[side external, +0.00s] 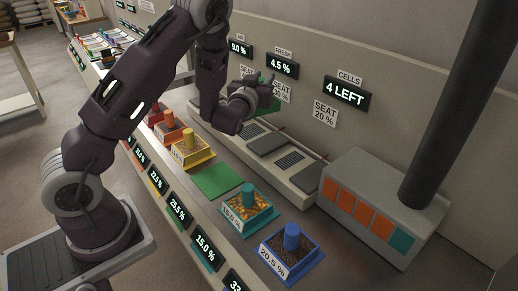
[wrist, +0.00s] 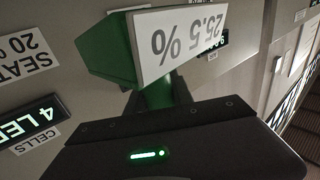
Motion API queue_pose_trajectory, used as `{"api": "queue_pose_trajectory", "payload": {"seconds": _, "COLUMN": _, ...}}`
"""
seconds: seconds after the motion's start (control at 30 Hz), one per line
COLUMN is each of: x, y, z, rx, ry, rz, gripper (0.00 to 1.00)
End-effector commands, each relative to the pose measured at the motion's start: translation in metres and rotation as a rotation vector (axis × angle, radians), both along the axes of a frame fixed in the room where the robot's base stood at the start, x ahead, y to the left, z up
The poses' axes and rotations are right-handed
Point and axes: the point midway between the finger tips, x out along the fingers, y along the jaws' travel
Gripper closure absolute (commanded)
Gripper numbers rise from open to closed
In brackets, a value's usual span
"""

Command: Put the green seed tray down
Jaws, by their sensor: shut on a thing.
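The green seed tray (wrist: 108,50) fills the top of the wrist view, with a white label reading 25.5 %. Its green post (wrist: 158,94) is at my gripper (wrist: 157,104), which is shut on it. In the side view the tray (side external: 270,98) shows only in part behind my gripper (side external: 258,92), raised in front of the back panel. The rest of it is hidden by my wrist. A flat, bare green pad (side external: 219,180) lies on the bench between the yellow tray (side external: 192,154) and the teal tray (side external: 246,208).
A blue tray (side external: 291,254) stands near the front, orange and red trays beyond the yellow one. Behind the row is a pale unit with dark plates (side external: 297,177). A grey box (side external: 383,205) and thick dark pole (side external: 458,105) stand at right.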

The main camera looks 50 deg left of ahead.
Motion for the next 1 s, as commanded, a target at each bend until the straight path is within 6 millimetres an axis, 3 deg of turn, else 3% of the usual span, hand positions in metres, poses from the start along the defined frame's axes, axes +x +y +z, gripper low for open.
{"api": "queue_pose_trajectory", "payload": {"seconds": 0.2, "x": -0.017, "y": -0.092, "z": 0.018, "rx": -0.001, "ry": -0.004, "rz": -0.353, "gripper": 1.00}}
{"api": "queue_pose_trajectory", "payload": {"seconds": 0.3, "x": -0.030, "y": -0.125, "z": 0.025, "rx": -0.001, "ry": -0.003, "rz": -0.477, "gripper": 1.00}}
{"api": "queue_pose_trajectory", "payload": {"seconds": 0.4, "x": -0.038, "y": -0.143, "z": 0.030, "rx": 0.000, "ry": -0.003, "rz": -0.544, "gripper": 1.00}}
{"api": "queue_pose_trajectory", "payload": {"seconds": 0.5, "x": -0.039, "y": -0.146, "z": 0.030, "rx": 0.000, "ry": -0.002, "rz": -0.558, "gripper": 1.00}}
{"api": "queue_pose_trajectory", "payload": {"seconds": 0.67, "x": -0.025, "y": -0.118, "z": 0.022, "rx": 0.000, "ry": -0.001, "rz": -0.451, "gripper": 1.00}}
{"api": "queue_pose_trajectory", "payload": {"seconds": 0.83, "x": -0.004, "y": -0.049, "z": 0.008, "rx": 0.000, "ry": -0.001, "rz": -0.194, "gripper": 1.00}}
{"api": "queue_pose_trajectory", "payload": {"seconds": 1.0, "x": 0.001, "y": 0.021, "z": -0.004, "rx": 0.001, "ry": -0.002, "rz": 0.086, "gripper": 1.00}}
